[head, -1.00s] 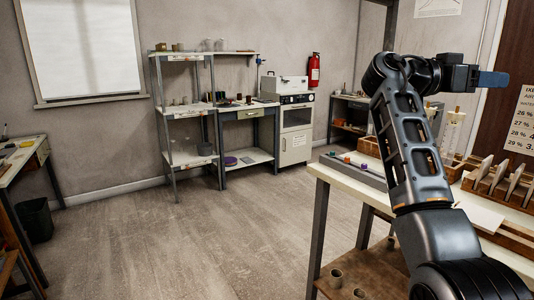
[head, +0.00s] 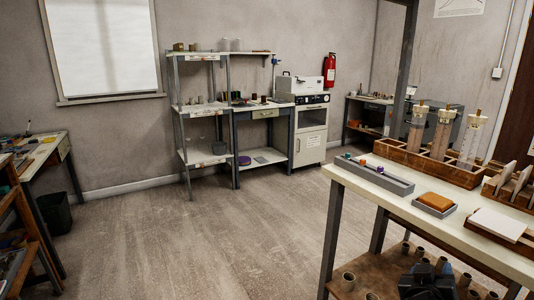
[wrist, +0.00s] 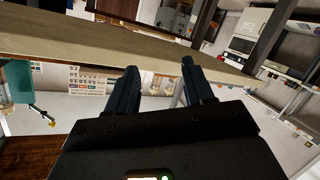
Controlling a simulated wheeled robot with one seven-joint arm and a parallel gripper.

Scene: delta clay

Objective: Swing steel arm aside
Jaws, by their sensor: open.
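I cannot pick out a steel arm for certain in either view. A small upright fitting (head: 276,68) at the right end of the top shelf is too small to identify. My gripper (wrist: 158,78) is open, with its two dark fingers apart and nothing between them in the wrist view. A dark part of my arm shows low at the bottom right of the head view, below the white-topped bench (head: 450,228). The wrist view is strongly tilted, and a long board edge (wrist: 110,45) crosses it beyond the fingers.
The bench holds a grey tray (head: 372,175), an orange sponge (head: 437,200) and a wooden rack (head: 428,162) with clear tubes. Shelves (head: 205,109) and a white oven cabinet (head: 310,130) stand along the back wall. The floor (head: 210,235) between is open.

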